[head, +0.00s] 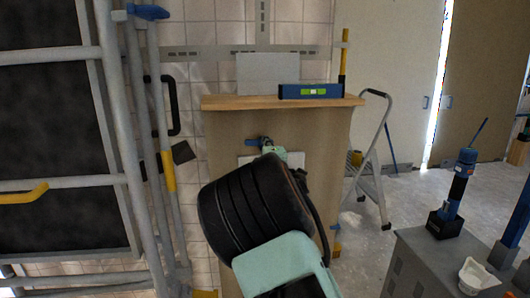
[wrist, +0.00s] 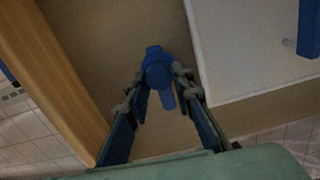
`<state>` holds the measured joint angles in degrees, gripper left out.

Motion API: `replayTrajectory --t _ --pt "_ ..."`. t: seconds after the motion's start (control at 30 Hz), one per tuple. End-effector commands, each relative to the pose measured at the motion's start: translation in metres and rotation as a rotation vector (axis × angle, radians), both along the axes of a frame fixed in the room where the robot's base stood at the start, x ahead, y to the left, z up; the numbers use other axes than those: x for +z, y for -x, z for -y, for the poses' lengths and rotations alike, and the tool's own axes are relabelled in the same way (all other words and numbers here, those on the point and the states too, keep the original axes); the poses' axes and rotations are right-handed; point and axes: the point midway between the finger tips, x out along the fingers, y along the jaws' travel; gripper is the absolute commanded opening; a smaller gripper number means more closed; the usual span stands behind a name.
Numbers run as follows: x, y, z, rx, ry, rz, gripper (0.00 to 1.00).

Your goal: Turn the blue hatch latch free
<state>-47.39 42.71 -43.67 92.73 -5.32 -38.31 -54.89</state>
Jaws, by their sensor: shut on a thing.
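The blue hatch latch (wrist: 158,72) is a round knob with a short bar, on the brown panel beside the edge of the pale hatch (wrist: 245,50). My gripper (wrist: 159,88) has its two fingers on either side of the latch and is shut on it. In the wrist view the latch bar stands close to upright, slightly tilted. In the head view a bit of blue latch (head: 255,142) shows just past my gripper (head: 270,150). My arm hides most of the hatch (head: 296,158) there.
A wooden top (head: 230,102) with a blue level (head: 310,91) on it caps the panel. Scaffold poles (head: 115,100) stand close on the left. A step ladder (head: 372,185) stands to the right, and a grey cabinet (head: 425,262) is at the front right.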

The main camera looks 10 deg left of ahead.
Motion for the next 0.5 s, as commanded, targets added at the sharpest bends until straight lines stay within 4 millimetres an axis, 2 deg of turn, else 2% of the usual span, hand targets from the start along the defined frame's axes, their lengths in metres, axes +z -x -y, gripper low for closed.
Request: replayTrajectory --t 0.2,0.5 --pt "0.0016 -0.0007 0.0016 -0.001 -0.189 -0.048 0.00" --pt "0.0033 -0.0008 0.0022 -0.001 -0.374 -0.102 0.00"
